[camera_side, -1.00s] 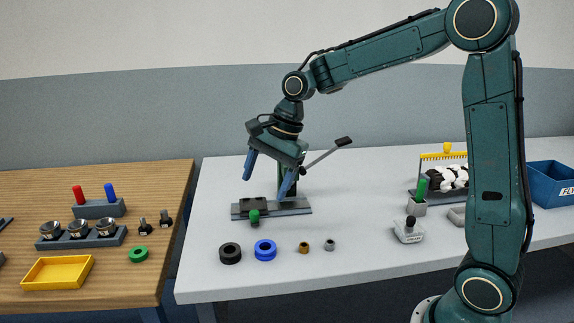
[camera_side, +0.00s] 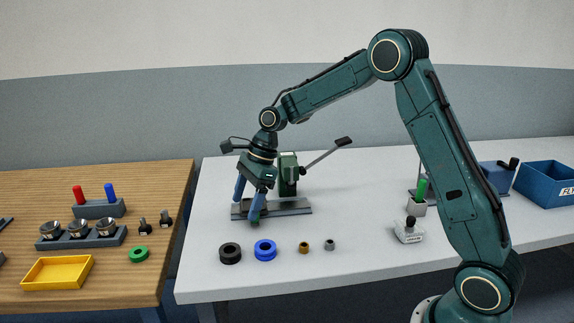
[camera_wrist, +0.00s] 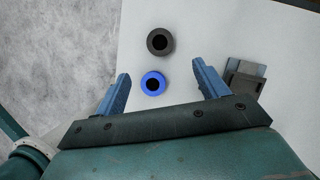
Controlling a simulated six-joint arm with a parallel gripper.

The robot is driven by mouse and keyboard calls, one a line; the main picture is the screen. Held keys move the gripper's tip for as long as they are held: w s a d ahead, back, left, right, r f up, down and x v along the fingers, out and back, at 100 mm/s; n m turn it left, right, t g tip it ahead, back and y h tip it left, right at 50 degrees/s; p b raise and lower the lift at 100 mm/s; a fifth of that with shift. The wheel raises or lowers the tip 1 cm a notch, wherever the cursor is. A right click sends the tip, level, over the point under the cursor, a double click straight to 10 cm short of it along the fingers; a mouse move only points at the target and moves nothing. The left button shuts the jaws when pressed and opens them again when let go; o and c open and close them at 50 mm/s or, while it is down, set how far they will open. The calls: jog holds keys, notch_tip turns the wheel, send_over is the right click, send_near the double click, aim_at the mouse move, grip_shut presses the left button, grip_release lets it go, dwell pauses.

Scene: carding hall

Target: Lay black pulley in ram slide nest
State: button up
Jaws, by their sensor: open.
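The black pulley (camera_side: 230,260) lies flat on the pale table near its front edge, left of a blue pulley (camera_side: 265,257). In the wrist view the black pulley (camera_wrist: 148,42) lies beyond the open fingers, and the blue pulley (camera_wrist: 143,85) shows between them. The ram slide nest is on the small press with a grey base (camera_side: 294,208); in the side view my gripper mostly hides it. A dark block (camera_wrist: 243,83), apparently the nest, shows beside the right finger in the wrist view. My gripper (camera_side: 248,208) is open and empty, pointing down in front of the press, behind the pulleys.
The press lever (camera_side: 322,158) sticks up to the right. A brass bushing (camera_side: 304,248) and a steel bushing (camera_side: 329,245) lie right of the pulleys. A grey weight (camera_side: 408,234), green-peg block (camera_side: 417,208) and blue bin (camera_side: 545,183) stand further right. A wooden table (camera_side: 135,285) is at left.

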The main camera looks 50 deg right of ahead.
send_near(228, 253)
jog(key=shift+x, duration=1.1)
jog(key=shift+f, duration=0.15)
jog(key=shift+x, duration=2.45)
jog(key=c, duration=1.2)
jog(key=shift+c, duration=0.4)
notch_tip(228, 253, up, 20)
